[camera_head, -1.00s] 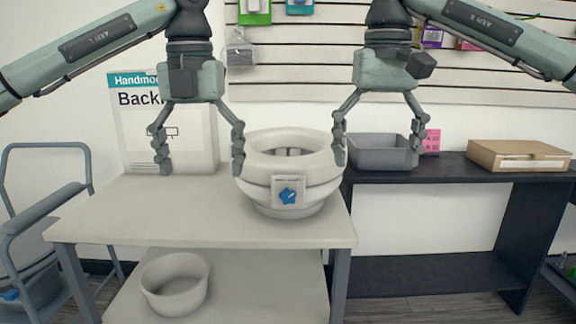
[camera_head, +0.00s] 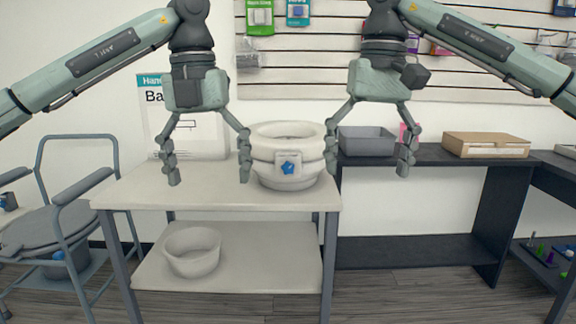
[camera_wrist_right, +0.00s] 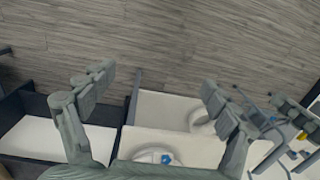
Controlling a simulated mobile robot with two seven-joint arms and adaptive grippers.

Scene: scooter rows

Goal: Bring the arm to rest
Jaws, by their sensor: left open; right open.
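My left gripper (camera_head: 208,172) hangs fingers down on the left, open and empty, in front of the pale table (camera_head: 130,190). My right gripper (camera_head: 367,165) also hangs fingers down, open and empty, to the right of it. It also shows in the right wrist view (camera_wrist_right: 158,95), with its two fingers spread and nothing between them. Both arms come in from the upper corners, raised above table height. In the head view, fingers of both grippers overlap the edges of a white raised toilet seat (camera_head: 287,142) on the table; I cannot tell the gap in depth.
A white bowl (camera_head: 192,251) sits on the table's lower shelf. A grey bin (camera_head: 367,141) and a cardboard box (camera_head: 486,145) stand on the black shelf unit (camera_head: 420,155). A commode chair (camera_head: 58,225) stands at the left. Floor (camera_head: 400,300) shows clear in front.

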